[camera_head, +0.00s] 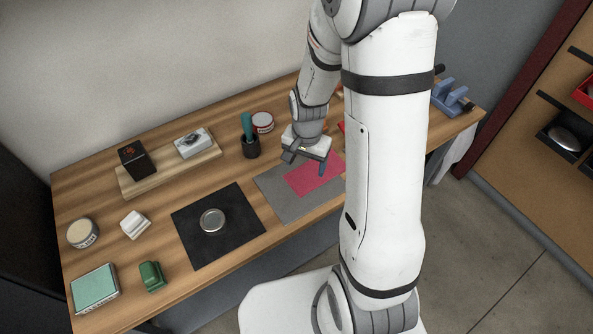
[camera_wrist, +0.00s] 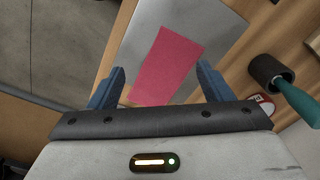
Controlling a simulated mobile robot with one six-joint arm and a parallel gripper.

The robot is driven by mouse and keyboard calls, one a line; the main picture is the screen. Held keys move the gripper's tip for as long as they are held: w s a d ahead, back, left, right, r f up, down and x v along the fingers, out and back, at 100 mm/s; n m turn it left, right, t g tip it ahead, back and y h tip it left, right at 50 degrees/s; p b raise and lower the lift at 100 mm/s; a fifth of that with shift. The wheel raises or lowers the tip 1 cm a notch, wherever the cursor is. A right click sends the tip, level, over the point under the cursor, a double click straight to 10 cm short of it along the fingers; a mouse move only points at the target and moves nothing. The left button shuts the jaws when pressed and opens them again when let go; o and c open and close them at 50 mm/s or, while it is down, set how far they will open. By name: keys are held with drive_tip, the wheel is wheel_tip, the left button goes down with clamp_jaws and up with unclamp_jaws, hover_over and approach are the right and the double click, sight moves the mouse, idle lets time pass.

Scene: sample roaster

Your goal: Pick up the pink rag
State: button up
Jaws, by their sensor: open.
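The pink rag (camera_head: 316,177) lies flat on a grey mat (camera_head: 281,200) on the wooden table, partly hidden behind my arm in the head view. In the wrist view the pink rag (camera_wrist: 168,65) lies ahead of and between my fingers, a slanted rectangle on the grey mat (camera_wrist: 211,38). My gripper (camera_head: 306,163) is above the mat, over the rag's back left part. In the wrist view my gripper (camera_wrist: 158,85) is open, with its two blue-grey fingers wide apart and nothing held between them.
A dark cup with a green-handled tool (camera_head: 250,137) and a round tin (camera_head: 263,122) stand left of my gripper. A black mat (camera_head: 238,237) with a round metal lid (camera_head: 212,221) lies left of the grey mat. A blue rack (camera_head: 450,97) stands at the table's right end.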

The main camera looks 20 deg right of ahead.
sight(304, 195)
drive_tip(key=shift+m, duration=0.6)
drive_tip(key=f+b, duration=0.2)
drive_tip(key=f, duration=0.2)
drive_tip(key=f+b, duration=0.2)
drive_tip(key=f, duration=0.3)
drive_tip(key=f+b, duration=0.3)
drive_tip(key=f, duration=0.1)
drive_tip(key=shift+w+f, duration=0.2)
drive_tip(key=shift+w, duration=0.1)
drive_tip(key=shift+s+f, duration=0.1)
drive_tip(key=shift+s, duration=0.1)
drive_tip(key=c, duration=1.4)
drive_tip(key=shift+c, duration=0.9)
drive_tip(key=shift+r, duration=0.4)
clamp_jaws()
wheel_tip(304, 195, up, 12)
drive_tip(key=p, duration=0.8)
drive_tip(key=shift+w+f, duration=0.2)
drive_tip(key=shift+f, duration=0.05)
